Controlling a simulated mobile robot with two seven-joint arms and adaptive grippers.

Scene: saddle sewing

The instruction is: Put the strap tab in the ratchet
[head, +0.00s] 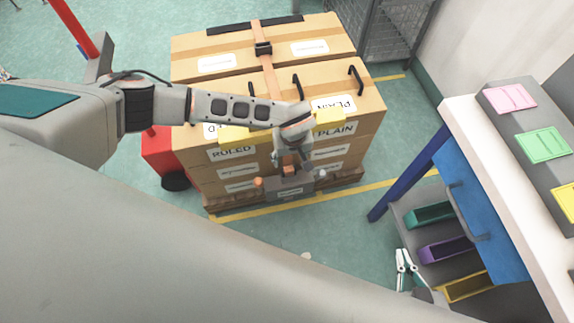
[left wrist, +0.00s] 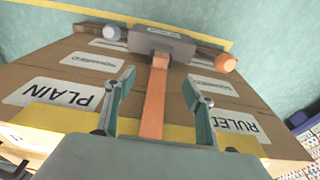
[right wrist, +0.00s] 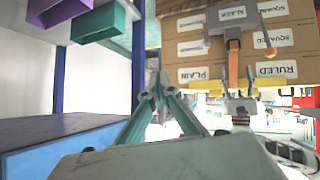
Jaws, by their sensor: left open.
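The ratchet (head: 290,190) is a grey box with a white knob and an orange knob, low on the front of the stacked cartons. It also shows in the left wrist view (left wrist: 150,40) and the right wrist view (right wrist: 218,27). The orange strap (left wrist: 154,100) hangs down the carton front, its lower end at the ratchet's slot; I cannot tell whether the tab is inside. My left gripper (left wrist: 160,88) is open, one finger on each side of the strap, apart from it. My right gripper (right wrist: 157,80) is shut and empty, away from the cartons beside the workbench.
The cartons (head: 285,85) stand on a pallet (head: 225,208), with a black buckle (head: 263,48) on the strap on top. A workbench (head: 465,125) with coloured bins below stands at right. A red cart (head: 158,150) is at left. Floor in front of the pallet is clear.

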